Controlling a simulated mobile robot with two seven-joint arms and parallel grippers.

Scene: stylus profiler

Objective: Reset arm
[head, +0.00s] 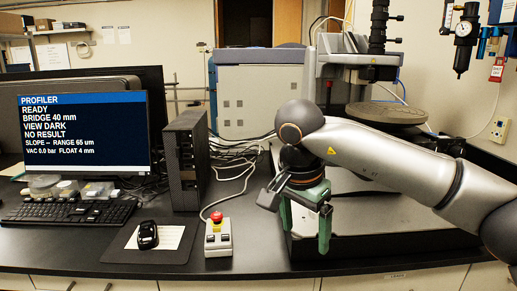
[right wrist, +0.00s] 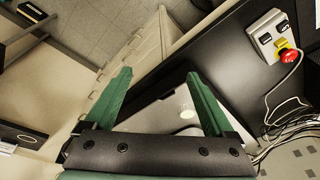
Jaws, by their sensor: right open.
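My right arm comes in from the right in the head view and reaches in front of the profiler (head: 345,75). My right gripper (head: 305,232) points down near the front edge of the bench, just right of the control box. Its green fingers are apart, and nothing shows between them; the right wrist view also shows it open and empty (right wrist: 157,82). The profiler has a round dark stage (head: 386,113) and a black upright column (head: 379,28); the arm hides part of its base. The monitor (head: 86,135) reads READY, BRIDGE 40 mm, VIEW DARK, NO RESULT. My left gripper is not in view.
A control box (head: 218,240) with a red button stands left of my right gripper; it also shows in the right wrist view (right wrist: 272,38). A mouse (head: 148,234), keyboard (head: 68,212) and dark computer tower (head: 184,160) stand further left. Loose cables run behind the box.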

